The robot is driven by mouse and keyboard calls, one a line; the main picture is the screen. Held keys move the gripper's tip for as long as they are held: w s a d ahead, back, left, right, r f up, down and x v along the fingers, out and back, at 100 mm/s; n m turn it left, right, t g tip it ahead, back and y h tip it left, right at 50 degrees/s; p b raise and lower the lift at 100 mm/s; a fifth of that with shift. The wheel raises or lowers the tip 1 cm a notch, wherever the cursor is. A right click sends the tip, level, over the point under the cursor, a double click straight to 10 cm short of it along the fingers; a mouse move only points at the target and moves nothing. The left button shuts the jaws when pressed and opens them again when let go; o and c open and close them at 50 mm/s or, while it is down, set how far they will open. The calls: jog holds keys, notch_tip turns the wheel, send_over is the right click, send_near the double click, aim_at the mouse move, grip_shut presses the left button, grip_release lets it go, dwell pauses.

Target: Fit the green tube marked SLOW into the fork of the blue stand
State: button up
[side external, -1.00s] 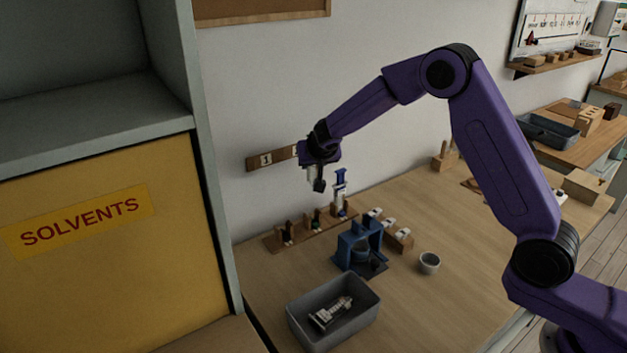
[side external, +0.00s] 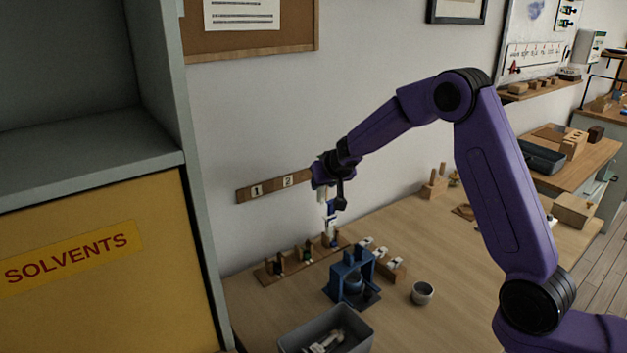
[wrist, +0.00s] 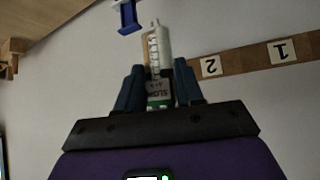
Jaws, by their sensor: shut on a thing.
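My gripper (wrist: 159,86) is shut on a white tube (wrist: 157,52) with graduation marks and a green label reading SLOW. The label sits between the blue fingers and the tube points away from the palm. In the side view my gripper (side external: 325,188) is in the air above the far end of the rack. The held tube is small there and partly hidden. The blue stand (side external: 347,281) with its upright fork stands on the table, lower and to the right of my gripper. My gripper and the stand are well apart.
A grey bin (side external: 293,343) holding a white tube is in front. A small cup (side external: 422,293) and a block with white pieces (side external: 397,271) are right of the stand.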

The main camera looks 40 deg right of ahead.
jog(key=s+d+f+n+y, duration=0.25)
jog(key=s+d, duration=0.65)
jog(key=s, duration=0.5)
jog(key=w+a+r+n+g+y, duration=0.2)
jog(key=w+a+n+g+y, duration=0.25)
jog(key=n, duration=0.45)
jog(key=w+a+r+n+g+y, duration=0.1)
jog(key=a+r+n+g+y, duration=0.15)
jog(key=a+n+y, duration=0.4)
jog(key=s+f+n+g+h, duration=0.2)
jog(key=n+g, duration=0.3)
jog(key=n, duration=0.3)
jog(key=s+f+n+g+h, duration=0.2)
jog(key=n+g+h, duration=0.3)
jog(key=n, duration=0.3)
jog(key=shift+s+d+f+n, duration=0.4)
jog(key=shift+f, duration=0.2)
